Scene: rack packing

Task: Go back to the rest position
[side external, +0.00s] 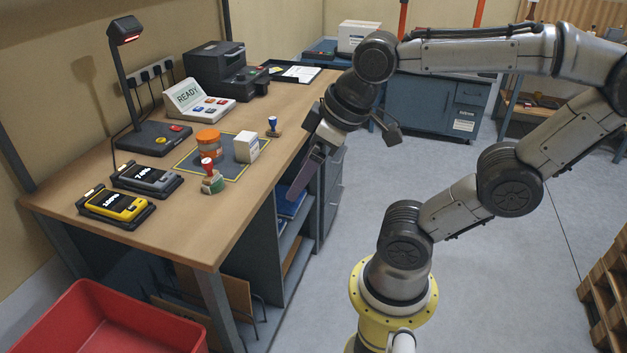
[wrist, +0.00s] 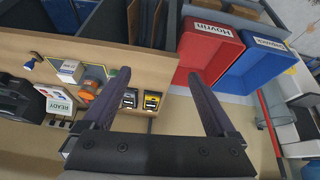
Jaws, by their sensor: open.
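My gripper (side external: 304,174) hangs in the air off the right edge of the workbench (side external: 232,195), pointing down and empty. In the side view one finger hides the other. In the wrist view my gripper (wrist: 159,74) has its two dark fingers wide apart with nothing held between them. My arm is bent, with its upper links raised above the floor to the right of the bench. Nothing is seen touching the fingers.
The bench holds a mat (side external: 237,178) with an orange jar (side external: 208,141), a white box (side external: 247,147) and stamps, plus handheld devices (side external: 117,206), a lamp and a printer (side external: 228,72). Red bin (side external: 107,325) and blue bin (wrist: 252,55) stand on the floor.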

